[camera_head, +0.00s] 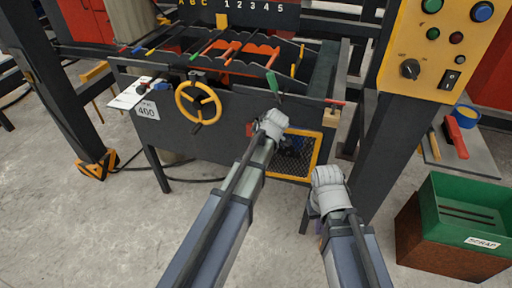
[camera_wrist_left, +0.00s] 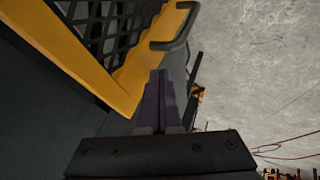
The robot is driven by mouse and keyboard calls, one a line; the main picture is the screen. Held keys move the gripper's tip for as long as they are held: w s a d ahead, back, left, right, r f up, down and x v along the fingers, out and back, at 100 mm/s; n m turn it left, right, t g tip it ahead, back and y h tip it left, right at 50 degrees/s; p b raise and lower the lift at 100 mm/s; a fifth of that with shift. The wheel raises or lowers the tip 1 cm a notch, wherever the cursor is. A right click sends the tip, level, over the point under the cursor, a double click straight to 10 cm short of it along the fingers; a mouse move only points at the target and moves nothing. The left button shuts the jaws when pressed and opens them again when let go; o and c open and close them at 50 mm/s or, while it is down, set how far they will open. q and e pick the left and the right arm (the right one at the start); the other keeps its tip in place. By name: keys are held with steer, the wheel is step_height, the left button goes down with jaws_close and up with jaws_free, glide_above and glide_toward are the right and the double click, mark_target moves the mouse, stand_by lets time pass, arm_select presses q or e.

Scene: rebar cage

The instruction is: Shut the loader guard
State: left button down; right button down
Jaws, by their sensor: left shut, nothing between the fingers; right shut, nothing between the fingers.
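The loader guard (camera_head: 316,157) is a yellow-framed panel with dark mesh, low on the right front of the dark machine; I cannot tell how far it stands open. In the left wrist view the guard's yellow frame (camera_wrist_left: 88,62) fills the upper left, with a dark bar handle (camera_wrist_left: 184,30) on it. My left gripper (camera_wrist_left: 164,78) is shut and empty, its purple fingertips close to the frame just below the handle; contact is unclear. In the head view its wrist hides its fingers. My right gripper (camera_head: 319,228) points down beside the machine's right post, shut and empty, partly hidden by its wrist.
A yellow handwheel (camera_head: 199,103) sits on the machine front, left of the guard. A yellow control panel (camera_head: 446,45) tops the dark post at right. A green scrap bin (camera_head: 455,215) stands at the lower right. The concrete floor at lower left is clear.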

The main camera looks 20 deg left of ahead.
arm_select(q)
steer(key=shift+w+a, duration=0.1)
steer(key=shift+w, duration=1.35)
steer(key=shift+w, duration=0.15)
